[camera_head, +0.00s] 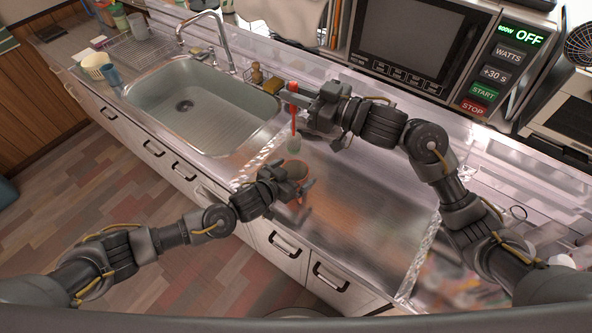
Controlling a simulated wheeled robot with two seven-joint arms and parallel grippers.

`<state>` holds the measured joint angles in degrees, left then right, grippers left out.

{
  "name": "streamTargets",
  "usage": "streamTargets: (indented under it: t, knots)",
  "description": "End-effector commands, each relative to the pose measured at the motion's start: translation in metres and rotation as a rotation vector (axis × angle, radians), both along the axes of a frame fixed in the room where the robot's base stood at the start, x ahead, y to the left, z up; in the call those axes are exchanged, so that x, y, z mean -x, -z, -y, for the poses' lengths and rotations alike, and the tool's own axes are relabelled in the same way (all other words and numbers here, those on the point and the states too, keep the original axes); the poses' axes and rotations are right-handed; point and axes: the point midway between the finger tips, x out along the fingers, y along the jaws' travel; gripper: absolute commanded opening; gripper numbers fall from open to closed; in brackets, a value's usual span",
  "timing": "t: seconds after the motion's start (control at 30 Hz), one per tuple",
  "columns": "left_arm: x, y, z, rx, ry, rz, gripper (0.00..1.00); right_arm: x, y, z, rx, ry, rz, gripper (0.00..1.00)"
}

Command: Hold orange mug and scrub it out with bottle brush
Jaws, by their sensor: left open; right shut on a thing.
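The orange mug (297,166) stands on the steel counter right of the sink, its opening facing up. My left gripper (298,188) is open at the mug's near side, with its fingers close to the mug. Whether they touch it I cannot tell. The bottle brush (293,127) has a red handle and a pale head. My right gripper (288,97) is shut on its handle and holds it upright, head down. The brush head appears just above the mug in the picture. My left gripper hides part of the mug's lower side.
The sink (190,105) with its tall faucet (222,45) lies to the left. A sponge (272,85) and a small brown bottle (257,73) stand behind it. A microwave (415,45) stands at the back right. The counter (350,215) right of the mug is clear.

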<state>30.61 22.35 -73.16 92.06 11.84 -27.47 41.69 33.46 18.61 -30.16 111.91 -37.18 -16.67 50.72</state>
Motion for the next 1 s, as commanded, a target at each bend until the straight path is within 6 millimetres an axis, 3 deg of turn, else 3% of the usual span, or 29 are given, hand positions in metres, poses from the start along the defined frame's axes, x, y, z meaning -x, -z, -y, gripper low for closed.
streamTargets:
  t: [0.2,0.5,0.93,1.0]
  knots:
    - [-0.0120,0.0058,0.0092,-0.001,0.000,0.001,1.00,0.0000,-0.0002,0.0000,0.000,0.000,0.000,0.00]
    - [-0.0133,0.0065,0.0101,-0.001,0.000,0.001,1.00,0.0000,-0.0001,0.0000,0.000,0.000,0.000,0.00]
    - [-0.0131,0.0066,0.0099,-0.001,0.000,0.001,0.45,0.0000,-0.0001,0.0000,0.000,0.000,0.000,0.00]
    - [-0.0132,0.0066,0.0098,0.000,0.000,0.000,0.42,0.0001,-0.0001,0.0000,0.000,0.000,0.000,0.00]
